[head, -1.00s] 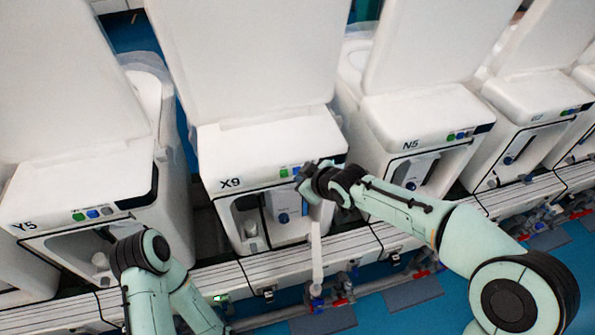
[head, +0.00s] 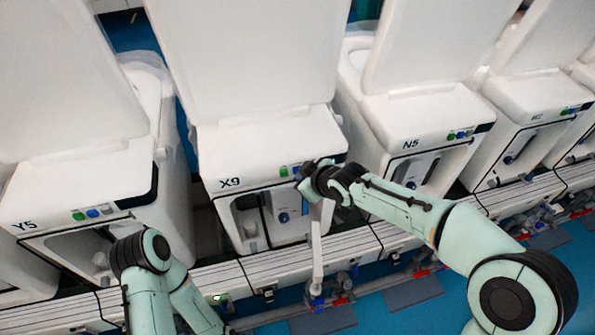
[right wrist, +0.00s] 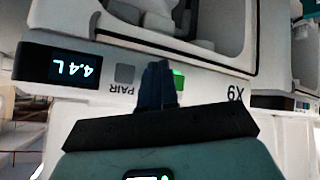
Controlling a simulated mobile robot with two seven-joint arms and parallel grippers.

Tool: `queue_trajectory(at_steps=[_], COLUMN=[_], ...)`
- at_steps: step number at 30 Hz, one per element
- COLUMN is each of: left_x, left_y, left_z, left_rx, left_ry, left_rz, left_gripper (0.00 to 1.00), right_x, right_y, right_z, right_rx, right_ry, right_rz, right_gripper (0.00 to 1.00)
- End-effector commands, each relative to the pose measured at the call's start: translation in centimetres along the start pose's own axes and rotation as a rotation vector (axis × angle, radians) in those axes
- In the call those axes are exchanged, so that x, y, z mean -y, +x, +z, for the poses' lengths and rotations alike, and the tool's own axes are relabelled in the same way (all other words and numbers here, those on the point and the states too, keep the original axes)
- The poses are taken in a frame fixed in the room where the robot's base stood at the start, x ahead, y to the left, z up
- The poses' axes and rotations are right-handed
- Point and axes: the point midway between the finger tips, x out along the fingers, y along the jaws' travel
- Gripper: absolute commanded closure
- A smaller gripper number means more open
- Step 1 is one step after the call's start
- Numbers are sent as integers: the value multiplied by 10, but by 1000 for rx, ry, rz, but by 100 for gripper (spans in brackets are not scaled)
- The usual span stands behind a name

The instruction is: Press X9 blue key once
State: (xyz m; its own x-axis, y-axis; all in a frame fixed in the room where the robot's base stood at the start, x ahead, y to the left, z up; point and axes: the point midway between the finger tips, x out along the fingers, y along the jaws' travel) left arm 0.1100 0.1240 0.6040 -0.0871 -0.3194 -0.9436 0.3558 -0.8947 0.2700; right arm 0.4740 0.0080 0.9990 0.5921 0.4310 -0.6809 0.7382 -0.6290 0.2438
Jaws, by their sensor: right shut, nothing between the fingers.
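In the right wrist view the panel is upside down, with the X9 label (right wrist: 236,95), the green key (right wrist: 178,80) and a grey PAIR key (right wrist: 124,75). My shut, empty right gripper (right wrist: 157,70) lies between these two keys and hides the blue key there. I cannot tell whether the fingertips touch it. My left gripper is out of view.
The Y5 unit (head: 75,190) stands to the left and the N5 unit (head: 425,120) to the right, both with similar keys. A lit display (right wrist: 75,67) reads 4.4 L. A metal rail (head: 305,258) with pipes and valves runs along the front.

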Motion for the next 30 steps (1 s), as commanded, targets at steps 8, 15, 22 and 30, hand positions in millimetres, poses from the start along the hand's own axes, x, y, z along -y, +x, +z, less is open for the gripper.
queue_trajectory(at_steps=[8,15,22,30], left_x=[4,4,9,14], left_y=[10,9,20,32], left_z=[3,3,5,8], left_rx=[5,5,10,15], left_ry=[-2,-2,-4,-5], left_rz=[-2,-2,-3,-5], left_gripper=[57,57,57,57], right_x=[6,6,15,28], right_y=[-8,-9,-19,-37], right_z=[7,6,16,29], right_rx=[-1,0,0,1], right_ry=[1,0,0,1], right_rz=[0,0,1,1], right_gripper=[100,100,100,100])
